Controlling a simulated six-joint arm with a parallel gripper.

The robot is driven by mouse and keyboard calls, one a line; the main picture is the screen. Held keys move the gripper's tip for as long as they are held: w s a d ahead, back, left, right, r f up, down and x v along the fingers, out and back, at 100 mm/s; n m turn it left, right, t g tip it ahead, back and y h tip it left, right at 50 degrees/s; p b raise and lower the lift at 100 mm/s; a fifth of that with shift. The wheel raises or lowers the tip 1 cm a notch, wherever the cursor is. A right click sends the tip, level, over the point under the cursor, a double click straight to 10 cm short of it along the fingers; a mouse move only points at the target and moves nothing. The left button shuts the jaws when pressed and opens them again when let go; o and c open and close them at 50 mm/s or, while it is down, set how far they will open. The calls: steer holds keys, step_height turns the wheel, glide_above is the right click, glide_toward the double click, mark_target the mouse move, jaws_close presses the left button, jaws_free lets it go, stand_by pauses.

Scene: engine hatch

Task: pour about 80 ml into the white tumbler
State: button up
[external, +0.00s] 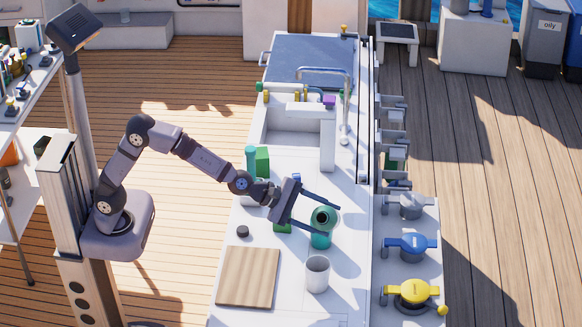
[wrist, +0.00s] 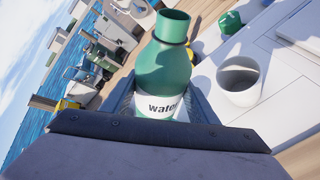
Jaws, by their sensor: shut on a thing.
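A green bottle (external: 322,222) with an open neck is between the fingers of my gripper (external: 315,217).
A wooden board (external: 248,277) lies left of the tumbler, with a small dark round thing (external: 243,231) behind it. A sink (external: 297,122) with a tap is farther back. Blue (external: 411,247) and yellow (external: 413,293) handled fittings line the right side.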

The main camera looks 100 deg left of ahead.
mark_target(325, 219)
steer(key=shift+a+m+y+p, duration=0.25)
steer(key=shift+m+y+p, duration=0.05)
steer(key=shift+p, duration=0.55)
steer(key=p, duration=0.2)
steer(key=r+m+y+p, duration=0.1)
steer(key=p, duration=0.1)
steer(key=shift+a+t, duration=0.25)
steer(key=shift+t, duration=0.05)
step_height(325, 219, down, 2)
steer(key=shift+w+a+f+m+y+p, duration=0.15)
steer(key=shift+m+y+p, duration=0.25)
steer(key=shift+m+p, duration=0.2)
steer(key=shift+d+m+t, duration=0.2)
steer(key=shift+m+t, duration=0.1)
steer(key=shift+d+m+y, duration=0.1)
steer(key=shift+m+y, duration=0.2)
steer(key=shift+y, duration=0.1)
steer(key=shift+d, duration=0.1)
steer(key=shift+a+f+m, duration=0.3)
steer(key=shift+a+f, duration=0.05)
steer(key=shift+a+f+m+t+y+b, duration=0.15)
steer(key=shift+f+m+t+y+b, duration=0.2)
steer(key=shift+f+y+b, duration=0.35)
steer(key=shift+a+r, duration=0.2)
steer(key=shift+a, duration=0.1)
